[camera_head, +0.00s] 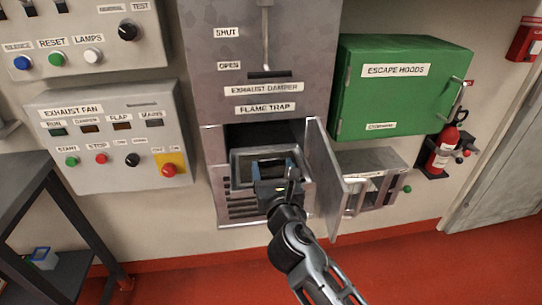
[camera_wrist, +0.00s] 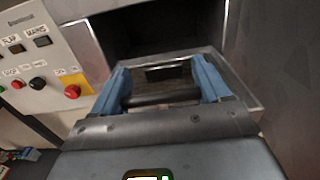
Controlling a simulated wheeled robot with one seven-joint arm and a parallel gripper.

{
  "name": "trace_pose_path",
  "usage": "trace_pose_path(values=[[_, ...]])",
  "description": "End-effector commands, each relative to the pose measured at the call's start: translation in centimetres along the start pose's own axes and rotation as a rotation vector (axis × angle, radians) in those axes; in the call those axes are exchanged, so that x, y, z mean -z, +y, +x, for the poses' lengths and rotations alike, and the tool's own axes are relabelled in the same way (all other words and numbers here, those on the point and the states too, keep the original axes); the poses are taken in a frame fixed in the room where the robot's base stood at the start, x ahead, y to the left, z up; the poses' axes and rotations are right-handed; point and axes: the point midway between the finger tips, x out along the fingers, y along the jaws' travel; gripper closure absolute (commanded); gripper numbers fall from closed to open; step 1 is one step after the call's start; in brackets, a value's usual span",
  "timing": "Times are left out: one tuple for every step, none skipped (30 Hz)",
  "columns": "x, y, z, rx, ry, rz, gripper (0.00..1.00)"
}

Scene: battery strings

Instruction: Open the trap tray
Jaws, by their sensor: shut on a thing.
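The trap tray (camera_head: 238,156) is a grey metal frame-like tray in the opening under the FLAME TRAP label (camera_head: 267,109). It appears to stand partly out of the dark compartment. The compartment's door (camera_head: 325,178) stands open, swung to the right. My gripper (camera_head: 272,166) is at the tray's front, its wrist hiding part of it. In the wrist view, its two blue fingers (camera_wrist: 162,90) are shut on a dark handle bar (camera_wrist: 160,99) across the tray's front. The tray's rim (camera_wrist: 250,90) and its dark inside show behind the bar.
An exhaust fan panel (camera_head: 110,100) is on the wall at left, above a dark shelf stand (camera_head: 30,200). Right of the open door are a small grey box (camera_head: 375,160), a green escape hood cabinet (camera_head: 400,95) and a fire extinguisher (camera_head: 440,152). The red floor in front looks clear.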

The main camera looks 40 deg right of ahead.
Motion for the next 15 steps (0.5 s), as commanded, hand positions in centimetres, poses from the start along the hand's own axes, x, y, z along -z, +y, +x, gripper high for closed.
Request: trace_pose_path(values=[[-0.01, 0.04, -0.46, -0.001, 0.001, 0.000, 0.79], [0.00, 0.02, -0.65, -0.001, 0.001, 0.000, 0.79], [-0.01, 0.00, -0.86, 0.000, 0.000, -0.001, 0.79], [-0.02, -0.01, -0.96, 0.000, 0.000, -0.001, 0.79], [-0.03, -0.02, -1.05, 0.000, -0.001, -0.001, 0.79], [-0.04, -0.03, -1.12, 0.000, -0.001, 0.000, 0.79], [-0.04, -0.03, -1.16, 0.001, -0.001, 0.000, 0.79], [-0.04, -0.03, -1.18, 0.001, -0.001, 0.000, 0.79], [-0.04, -0.04, -1.19, 0.001, -0.001, 0.000, 0.79], [-0.04, -0.04, -1.19, 0.001, -0.001, 0.000, 0.79], [-0.04, -0.04, -1.18, 0.001, -0.001, 0.000, 0.79], [-0.04, -0.04, -1.18, 0.001, -0.001, 0.000, 0.79], [-0.04, -0.04, -1.17, 0.001, -0.001, 0.000, 0.79], [-0.03, -0.04, -1.17, 0.001, -0.001, 0.000, 0.79], [-0.04, -0.04, -1.17, 0.001, -0.001, 0.000, 0.79]])
